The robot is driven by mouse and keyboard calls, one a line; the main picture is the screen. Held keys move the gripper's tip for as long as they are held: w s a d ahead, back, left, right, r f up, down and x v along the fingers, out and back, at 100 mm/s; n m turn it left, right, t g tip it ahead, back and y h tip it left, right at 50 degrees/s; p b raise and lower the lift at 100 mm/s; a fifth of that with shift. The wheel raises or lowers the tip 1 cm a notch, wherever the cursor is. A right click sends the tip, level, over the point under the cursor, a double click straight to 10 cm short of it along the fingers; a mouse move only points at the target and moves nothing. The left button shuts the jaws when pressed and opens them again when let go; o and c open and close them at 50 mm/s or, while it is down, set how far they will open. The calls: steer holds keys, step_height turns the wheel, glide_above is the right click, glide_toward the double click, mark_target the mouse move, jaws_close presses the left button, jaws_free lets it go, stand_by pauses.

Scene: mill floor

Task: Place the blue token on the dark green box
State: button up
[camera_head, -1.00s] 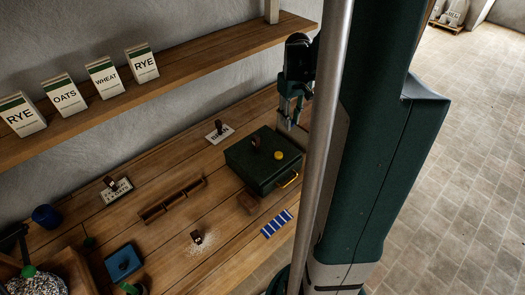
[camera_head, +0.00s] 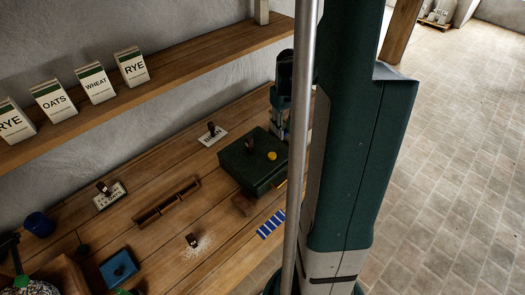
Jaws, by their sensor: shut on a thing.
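The dark green box (camera_head: 240,176) stands on the wooden bench, lid shut. A dark brown knobbed stamp and a round yellow disc (camera_head: 272,156) sit on its lid. My gripper (camera_head: 277,127) is at the box's far right corner in the picture, mostly hidden behind my column. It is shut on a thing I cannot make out. I cannot tell whether it touches the box. I cannot pick out a separate blue token; a row of blue pieces with pale gaps (camera_head: 270,224) lies on the bench in front of the box.
A wooden rack (camera_head: 166,203), a blue pad (camera_head: 121,268), a blue cup (camera_head: 39,225) and stamps with labels (camera_head: 110,196) stand left of the box. A shelf (camera_head: 190,62) with labelled grain packets runs above. My column blocks the view right of the box.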

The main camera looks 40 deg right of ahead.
glide_above(282, 151)
steer(key=shift+f, duration=2.9)
steer(key=shift+f, duration=2.05)
steer(key=shift+f, duration=0.2)
steer(key=o, duration=0.4)
steer(key=shift+c, duration=0.2)
steer(key=shift+o, duration=0.2)
steer(key=shift+r, duration=0.3)
steer(key=shift+r, duration=5.9)
